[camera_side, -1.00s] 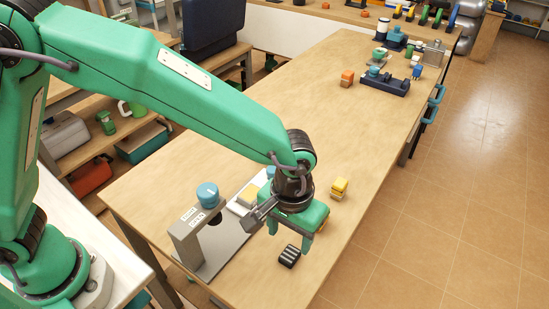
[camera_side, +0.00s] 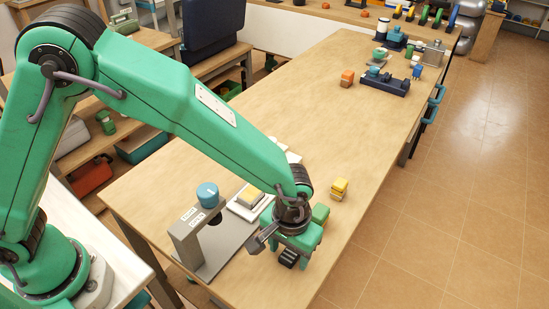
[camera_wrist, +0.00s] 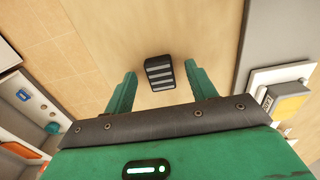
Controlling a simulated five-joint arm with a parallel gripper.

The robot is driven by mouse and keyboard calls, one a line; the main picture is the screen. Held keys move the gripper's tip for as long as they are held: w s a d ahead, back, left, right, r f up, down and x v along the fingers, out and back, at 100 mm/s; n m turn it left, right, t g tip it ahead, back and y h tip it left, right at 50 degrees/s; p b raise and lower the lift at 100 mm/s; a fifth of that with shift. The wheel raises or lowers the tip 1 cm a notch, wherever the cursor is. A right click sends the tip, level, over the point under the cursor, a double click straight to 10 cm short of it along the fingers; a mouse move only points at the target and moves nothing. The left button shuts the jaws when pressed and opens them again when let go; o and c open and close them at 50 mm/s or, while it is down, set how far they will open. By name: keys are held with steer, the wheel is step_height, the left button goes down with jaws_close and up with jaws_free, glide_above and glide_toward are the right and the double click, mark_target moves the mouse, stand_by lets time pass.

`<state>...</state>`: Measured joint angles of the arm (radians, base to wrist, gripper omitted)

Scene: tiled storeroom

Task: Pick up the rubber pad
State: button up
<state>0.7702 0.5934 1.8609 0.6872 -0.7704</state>
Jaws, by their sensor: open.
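The rubber pad (camera_side: 288,259) is a small black block with pale ribs across its top. It lies on the wooden table near the front edge. In the wrist view the pad (camera_wrist: 159,72) sits between my two green fingertips, with a gap on either side. My gripper (camera_side: 290,252) is open and empty, just above the pad in the side view. Its fingers partly hide the pad there. In the wrist view my gripper (camera_wrist: 160,80) points down at the tabletop with its fingers spread.
A grey stand (camera_side: 227,240) with a blue knob (camera_side: 207,190) is left of my gripper. A yellow block (camera_side: 250,195) lies on a white plate beside it.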

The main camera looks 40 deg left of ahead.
mark_target(289, 256)
steer(key=shift+f, duration=0.25)
stand_by(0.3)
steer(key=c, duration=1.1)
steer(key=shift+o, duration=0.2)
steer(key=shift+r, duration=0.1)
steer(key=shift+r, duration=0.75)
step_height(289, 256, up, 2)
steer(key=shift+r, duration=0.2)
steer(key=s+d+r, duration=0.3)
steer(key=s+r, duration=0.4)
steer(key=s, duration=0.4)
steer(key=shift+s, duration=0.2)
